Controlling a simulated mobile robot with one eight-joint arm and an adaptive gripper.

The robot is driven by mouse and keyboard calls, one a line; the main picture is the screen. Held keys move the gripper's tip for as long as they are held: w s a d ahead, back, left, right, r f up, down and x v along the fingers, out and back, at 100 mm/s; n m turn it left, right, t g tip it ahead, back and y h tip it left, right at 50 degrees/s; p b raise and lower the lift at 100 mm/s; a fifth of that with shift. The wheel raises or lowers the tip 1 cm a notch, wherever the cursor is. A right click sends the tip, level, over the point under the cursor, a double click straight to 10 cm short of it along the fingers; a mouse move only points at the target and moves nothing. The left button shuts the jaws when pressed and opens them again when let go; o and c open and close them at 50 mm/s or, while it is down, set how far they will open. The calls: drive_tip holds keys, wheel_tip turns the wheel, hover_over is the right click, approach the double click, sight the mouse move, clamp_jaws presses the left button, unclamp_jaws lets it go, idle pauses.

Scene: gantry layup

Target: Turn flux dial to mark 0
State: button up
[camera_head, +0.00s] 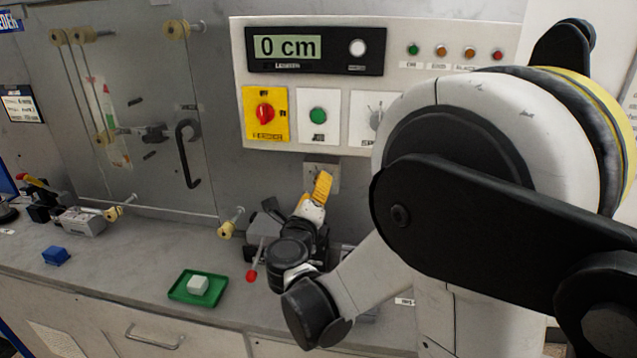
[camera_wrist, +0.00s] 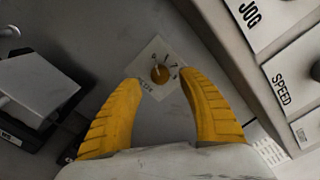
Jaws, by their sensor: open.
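The flux dial (camera_wrist: 160,73) is a small round orange-brown knob on a pale square plate (camera_wrist: 151,55) in the wrist view. The plate carries several dark tick marks around the knob and lettering that is hard to read. I cannot tell exactly which mark the knob points to. My gripper (camera_wrist: 160,79) has two yellow fingers spread apart, one on each side of the plate, with the knob between their tips and no clear contact. In the head view my gripper (camera_head: 322,187) is in front of the dial's plate (camera_head: 322,170) and hides most of it.
A panel above holds a "0 cm" display (camera_head: 287,48), a red feeder switch (camera_head: 265,113), a green jog button (camera_head: 318,116) and a speed knob (camera_head: 375,119). A grey device with a red-tipped lever (camera_head: 252,275) stands beside my arm. A green tray (camera_head: 180,291) holds a white block (camera_head: 198,284); a blue block (camera_head: 56,256) lies left.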

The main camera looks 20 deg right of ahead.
drive_tip(key=v, duration=0.8)
